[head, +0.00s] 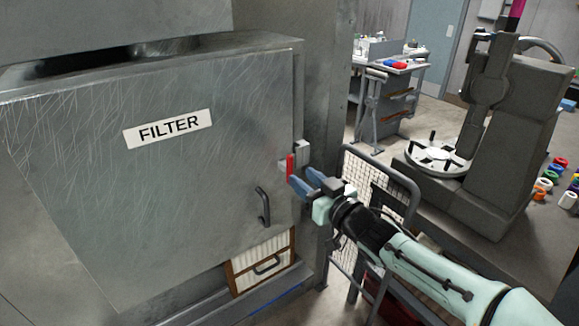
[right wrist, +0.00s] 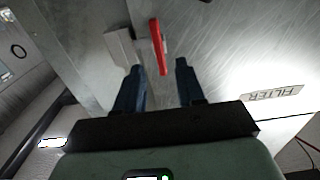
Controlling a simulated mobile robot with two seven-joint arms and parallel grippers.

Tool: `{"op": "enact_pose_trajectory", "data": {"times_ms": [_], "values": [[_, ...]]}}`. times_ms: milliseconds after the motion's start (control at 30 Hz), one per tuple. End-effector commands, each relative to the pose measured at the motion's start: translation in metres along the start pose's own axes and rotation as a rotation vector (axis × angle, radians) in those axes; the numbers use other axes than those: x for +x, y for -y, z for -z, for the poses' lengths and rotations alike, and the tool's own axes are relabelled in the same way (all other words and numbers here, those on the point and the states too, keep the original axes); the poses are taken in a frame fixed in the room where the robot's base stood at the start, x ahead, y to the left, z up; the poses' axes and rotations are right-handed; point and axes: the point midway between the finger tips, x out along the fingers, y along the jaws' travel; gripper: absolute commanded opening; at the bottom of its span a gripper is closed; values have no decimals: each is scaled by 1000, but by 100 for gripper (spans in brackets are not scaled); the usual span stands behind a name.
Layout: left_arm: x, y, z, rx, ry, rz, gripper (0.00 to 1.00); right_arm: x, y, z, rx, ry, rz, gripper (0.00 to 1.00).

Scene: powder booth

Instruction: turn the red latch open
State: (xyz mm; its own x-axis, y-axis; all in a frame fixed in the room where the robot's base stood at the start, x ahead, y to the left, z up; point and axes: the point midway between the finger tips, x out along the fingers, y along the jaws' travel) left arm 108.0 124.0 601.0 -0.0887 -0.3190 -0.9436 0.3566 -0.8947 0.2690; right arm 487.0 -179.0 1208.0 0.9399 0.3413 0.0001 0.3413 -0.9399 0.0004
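The red latch (head: 290,167) is a narrow upright bar at the right edge of the grey FILTER cabinet door (head: 200,190). In the right wrist view the red latch (right wrist: 157,45) lies ahead of my right gripper (right wrist: 158,67). Its near end shows between the two dark blue fingertips, with a gap on each side. In the head view my right gripper (head: 303,179) is just right of and below the latch, open. I cannot tell its exact depth to the latch. My left gripper is not in view.
A dark door handle (head: 263,206) sits left of and below the latch. A pale block (head: 302,152) is beside the latch. A wire-mesh cart (head: 352,220) stands close behind my right arm. A pleated filter panel (head: 262,262) shows below the door.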

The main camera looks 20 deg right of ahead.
Motion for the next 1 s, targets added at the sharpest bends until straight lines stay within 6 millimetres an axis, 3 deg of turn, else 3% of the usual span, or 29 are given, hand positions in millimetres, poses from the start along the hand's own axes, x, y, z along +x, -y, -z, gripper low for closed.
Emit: {"op": "enact_pose_trajectory", "data": {"times_ms": [100,300,733,767,867,1000], "values": [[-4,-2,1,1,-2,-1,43,26,1,0,3,1,2,38],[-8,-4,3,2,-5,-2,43,55,1,1,1,0,1,38],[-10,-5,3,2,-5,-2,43,66,0,0,1,0,0,38],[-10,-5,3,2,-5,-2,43,66,0,0,1,0,0,35],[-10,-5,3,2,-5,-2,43,66,0,0,1,0,0,2],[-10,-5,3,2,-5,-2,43,66,0,0,1,0,0,0]]}}
